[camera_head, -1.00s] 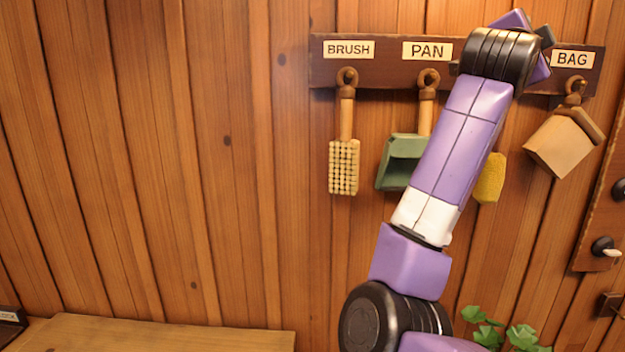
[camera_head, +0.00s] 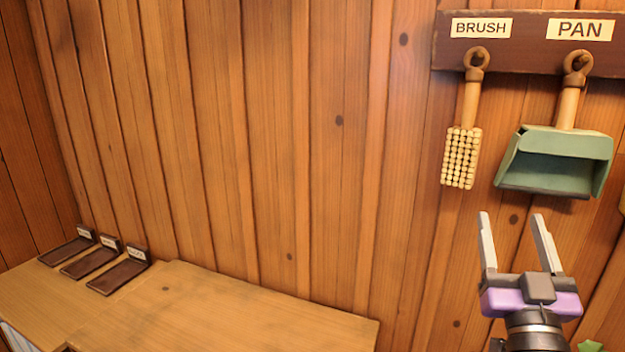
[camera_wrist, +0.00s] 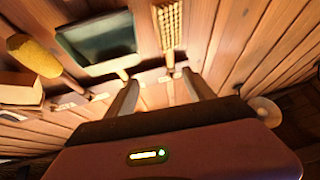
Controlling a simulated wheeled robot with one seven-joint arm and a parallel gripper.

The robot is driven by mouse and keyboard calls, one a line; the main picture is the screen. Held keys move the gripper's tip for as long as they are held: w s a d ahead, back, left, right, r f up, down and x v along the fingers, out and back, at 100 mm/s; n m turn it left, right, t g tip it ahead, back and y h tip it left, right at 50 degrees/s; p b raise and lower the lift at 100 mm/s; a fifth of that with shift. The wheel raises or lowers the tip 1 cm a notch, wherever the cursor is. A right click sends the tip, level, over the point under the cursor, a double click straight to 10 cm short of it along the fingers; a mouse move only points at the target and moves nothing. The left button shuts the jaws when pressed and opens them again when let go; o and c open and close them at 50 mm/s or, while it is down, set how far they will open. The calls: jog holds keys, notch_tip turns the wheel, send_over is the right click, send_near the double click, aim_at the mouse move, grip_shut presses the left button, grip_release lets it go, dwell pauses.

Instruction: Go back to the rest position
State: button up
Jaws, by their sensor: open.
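My gripper (camera_head: 515,232) is at the lower right of the head view, its two pale fingers pointing up and spread apart. Nothing is between them. It is below the hanging brush (camera_head: 461,155) and the green dustpan (camera_head: 556,162) in that picture, apart from both. In the wrist view my gripper (camera_wrist: 162,98) also shows open and empty, with the dustpan (camera_wrist: 97,38) and the brush (camera_wrist: 168,25) beyond the fingers.
A dark peg board (camera_head: 530,42) labelled BRUSH and PAN holds the tools on the plank wall. A wooden counter (camera_head: 230,315) at lower left carries several dark labelled trays (camera_head: 118,276). A yellow sponge-like thing (camera_wrist: 35,56) and a tan box (camera_wrist: 20,88) show in the wrist view.

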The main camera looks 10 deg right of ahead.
jog(key=s+a+f+n+g+y+b, duration=0.1)
jog(key=s+a+f+g+y, duration=0.1)
jog(key=s+a+f, duration=0.4)
jog(key=s+a+f+n+g+y+b, duration=0.1)
jog(key=s+a+f+g+y, duration=0.2)
jog(key=s+f, duration=1.2)
jog(key=s+a+f+n+g+y+b, duration=0.1)
jog(key=s+a+f+y, duration=0.3)
jog(key=s+a+f, duration=0.4)
jog(key=s+f+g, duration=0.1)
jog(key=s+f, duration=0.1)
jog(key=s, duration=0.4)
jog(key=shift+s+a+f+n+g, duration=0.3)
jog(key=shift+f, duration=0.05)
dwell(1.2)
